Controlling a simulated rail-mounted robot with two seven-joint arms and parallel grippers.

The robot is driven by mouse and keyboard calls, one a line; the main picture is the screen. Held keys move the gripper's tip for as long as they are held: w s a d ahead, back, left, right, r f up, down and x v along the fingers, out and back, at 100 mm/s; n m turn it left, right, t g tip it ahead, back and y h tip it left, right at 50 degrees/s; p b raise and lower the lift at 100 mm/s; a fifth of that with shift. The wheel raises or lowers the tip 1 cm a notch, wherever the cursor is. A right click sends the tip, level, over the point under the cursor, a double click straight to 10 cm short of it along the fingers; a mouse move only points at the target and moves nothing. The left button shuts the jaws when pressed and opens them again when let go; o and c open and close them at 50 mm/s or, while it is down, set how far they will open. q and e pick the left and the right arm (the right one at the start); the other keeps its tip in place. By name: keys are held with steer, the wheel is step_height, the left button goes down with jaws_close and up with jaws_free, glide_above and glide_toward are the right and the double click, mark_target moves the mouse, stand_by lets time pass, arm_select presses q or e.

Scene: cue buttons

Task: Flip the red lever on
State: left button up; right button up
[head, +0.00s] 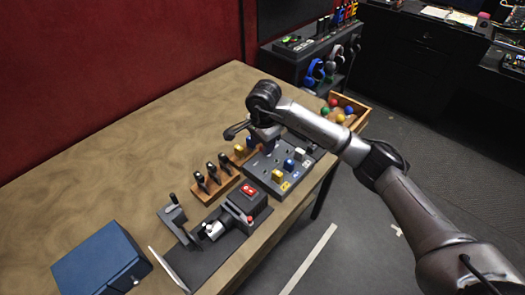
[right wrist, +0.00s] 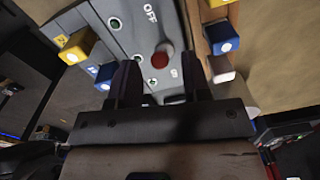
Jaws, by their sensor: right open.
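The red lever shows as a round red knob (right wrist: 161,55) on a grey panel (right wrist: 128,40) in the right wrist view, with the word OFF printed above it. A smaller mark below it is hard to read. In the head view my right gripper (head: 270,143) is low over the far end of the grey switch panel (head: 262,172) and hides the knob there. My right gripper (right wrist: 158,80) is open, its two dark fingers on either side of the red knob. I cannot tell whether they touch it. My left gripper is not in view.
Yellow (head: 278,175) and blue (head: 289,164) blocks stand on the panel beside the gripper. A wooden rack (head: 215,186) with black-handled pieces, a black box with a red button (head: 248,189) and a blue box (head: 100,262) are on the table. The table's far left is clear.

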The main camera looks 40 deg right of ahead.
steer(key=shift+f, duration=1.5)
jaws_close()
